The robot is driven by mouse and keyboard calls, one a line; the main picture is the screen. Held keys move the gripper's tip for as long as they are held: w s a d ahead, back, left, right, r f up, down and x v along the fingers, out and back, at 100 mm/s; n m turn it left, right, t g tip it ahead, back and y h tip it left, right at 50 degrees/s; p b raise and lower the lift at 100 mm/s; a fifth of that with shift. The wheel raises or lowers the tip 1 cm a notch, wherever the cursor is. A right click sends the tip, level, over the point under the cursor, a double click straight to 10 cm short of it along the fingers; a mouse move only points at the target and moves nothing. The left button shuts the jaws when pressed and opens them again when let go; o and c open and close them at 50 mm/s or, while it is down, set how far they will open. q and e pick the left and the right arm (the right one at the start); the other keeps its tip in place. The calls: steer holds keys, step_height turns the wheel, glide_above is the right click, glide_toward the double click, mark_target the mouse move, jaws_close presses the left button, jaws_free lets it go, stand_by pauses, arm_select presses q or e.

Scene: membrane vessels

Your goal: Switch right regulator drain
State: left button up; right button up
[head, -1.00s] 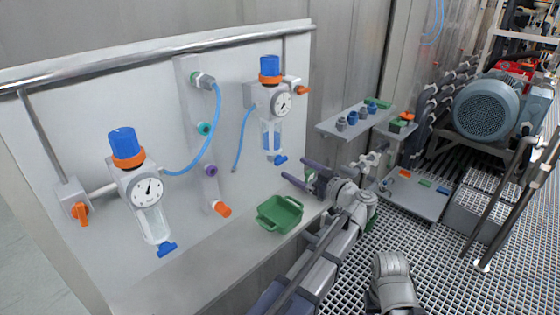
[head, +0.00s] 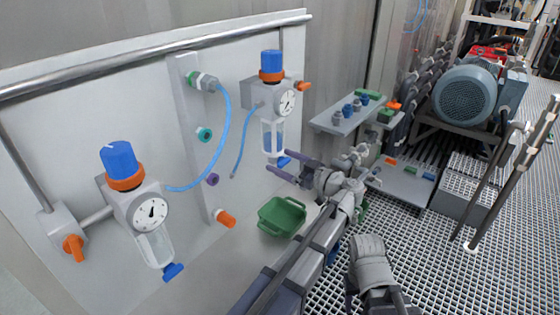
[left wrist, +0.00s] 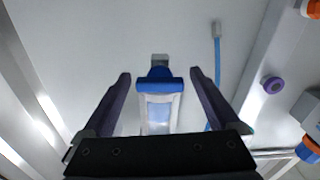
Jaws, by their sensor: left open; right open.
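The right regulator (head: 272,98) hangs on the white panel, with a blue knob on top, a gauge and a clear bowl. Its blue drain (head: 284,160) is at the bowl's lower end. My left gripper (head: 277,161) is open, with its fingertips close to this drain. In the left wrist view, the blue drain (left wrist: 158,83) shows between the two open fingers (left wrist: 160,75), with a gap on either side. The clear bowl (left wrist: 158,114) lies behind it.
The left regulator (head: 138,200) with its own blue drain (head: 173,271) is at the left. A green bin (head: 281,217) sits below my left gripper. A blue hose (head: 226,120) loops across the panel. A shelf with small fittings (head: 345,119) stands to the right.

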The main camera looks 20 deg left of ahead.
arm_select(q)
steer(key=c, duration=1.3)
steer(key=shift+c, duration=0.2)
stand_by(0.5)
steer(key=o, duration=1.3)
steer(key=shift+o, duration=0.2)
